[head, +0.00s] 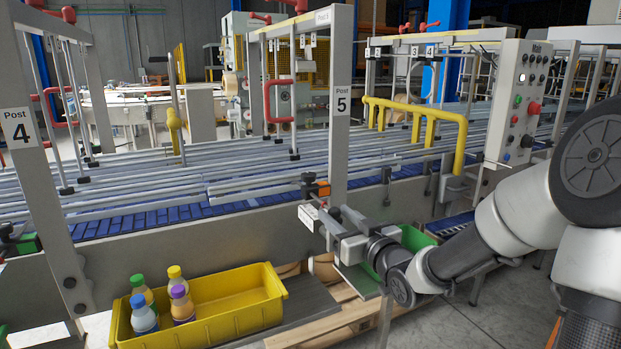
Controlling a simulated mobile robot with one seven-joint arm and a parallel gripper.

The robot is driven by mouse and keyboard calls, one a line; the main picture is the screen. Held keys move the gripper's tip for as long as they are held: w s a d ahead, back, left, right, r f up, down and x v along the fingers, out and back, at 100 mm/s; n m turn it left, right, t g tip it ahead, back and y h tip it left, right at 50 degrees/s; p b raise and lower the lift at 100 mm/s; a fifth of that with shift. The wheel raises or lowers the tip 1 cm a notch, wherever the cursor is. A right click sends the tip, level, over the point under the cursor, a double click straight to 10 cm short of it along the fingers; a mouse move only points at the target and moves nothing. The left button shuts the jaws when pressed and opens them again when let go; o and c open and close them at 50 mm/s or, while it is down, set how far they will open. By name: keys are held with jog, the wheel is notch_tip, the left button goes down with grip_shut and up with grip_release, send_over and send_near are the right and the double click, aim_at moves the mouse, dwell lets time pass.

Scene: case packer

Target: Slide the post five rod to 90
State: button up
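The post labelled Post 5 (340,140) stands upright at the middle of the head view. Near its foot are a black clamp (308,181) and a small orange block (322,189), beside the ends of the grey rails. A small white block with dark marks (309,218) sits just below; its reading is too small to make out. My gripper (334,218) reaches in from the lower right, close to the foot of the post and beside the white block. Its fingertips are small and partly merged with the parts there, so I cannot tell whether it touches or grips the rod.
A yellow bin (235,320) with several bottles (182,305) stands at the lower left by a wooden pallet (330,322). Post 4 (40,170) rises at the left. A yellow guard rail (430,112) and control panel (519,100) stand right. A green container (416,240) lies behind my arm.

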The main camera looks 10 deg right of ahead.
jog(key=shift+s, duration=0.1)
jog(key=p+v, duration=0.2)
jog(key=v, duration=0.5)
dwell(0.5)
